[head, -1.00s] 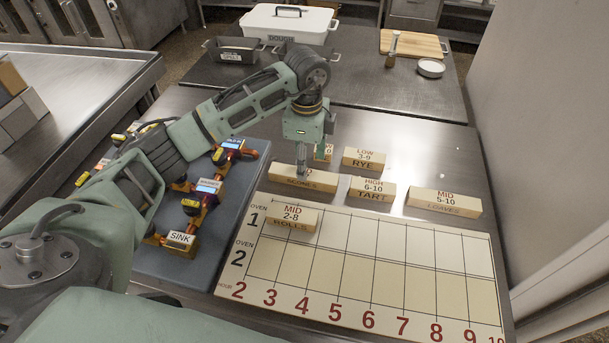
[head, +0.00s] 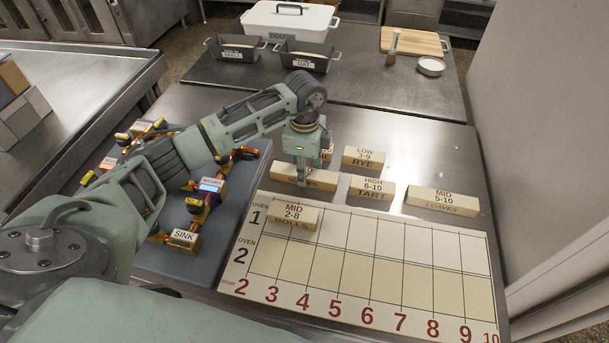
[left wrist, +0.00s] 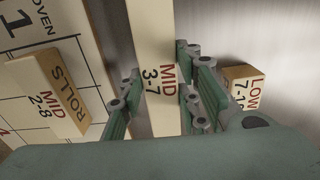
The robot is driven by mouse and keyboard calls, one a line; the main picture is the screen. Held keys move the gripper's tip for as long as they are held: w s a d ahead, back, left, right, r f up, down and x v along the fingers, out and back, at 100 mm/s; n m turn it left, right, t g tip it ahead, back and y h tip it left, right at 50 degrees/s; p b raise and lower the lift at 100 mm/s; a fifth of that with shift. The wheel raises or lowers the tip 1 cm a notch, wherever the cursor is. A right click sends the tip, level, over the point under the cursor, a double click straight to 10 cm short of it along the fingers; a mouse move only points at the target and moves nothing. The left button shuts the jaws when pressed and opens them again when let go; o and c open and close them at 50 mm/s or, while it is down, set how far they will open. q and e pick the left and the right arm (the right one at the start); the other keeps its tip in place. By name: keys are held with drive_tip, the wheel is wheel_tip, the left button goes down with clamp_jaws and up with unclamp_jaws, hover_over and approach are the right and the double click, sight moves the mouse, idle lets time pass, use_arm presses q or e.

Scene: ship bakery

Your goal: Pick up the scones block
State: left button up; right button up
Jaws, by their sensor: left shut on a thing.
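The scones block (head: 283,173) is a long pale wooden block lying behind the planning board, its lettering partly covered by my gripper in the head view. My left gripper (head: 303,175) points down over its middle and is shut on it. In the left wrist view the block (left wrist: 156,80), its top marked MID 3-7, runs between the two green fingers of the gripper (left wrist: 158,100). The block still looks to be at table level. My right gripper is in neither view.
The rolls block (head: 291,215) lies on the board (head: 372,260). Rye (head: 364,158), tart (head: 371,190) and loaves (head: 443,202) blocks lie nearby to the right. Another block, marked LOW (left wrist: 243,83), is close beside the gripper. A blue-grey panel (head: 205,255) with labelled parts is at left.

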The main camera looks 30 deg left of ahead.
use_arm(q)
clamp_jaws()
drive_tip(key=shift+r, duration=0.15)
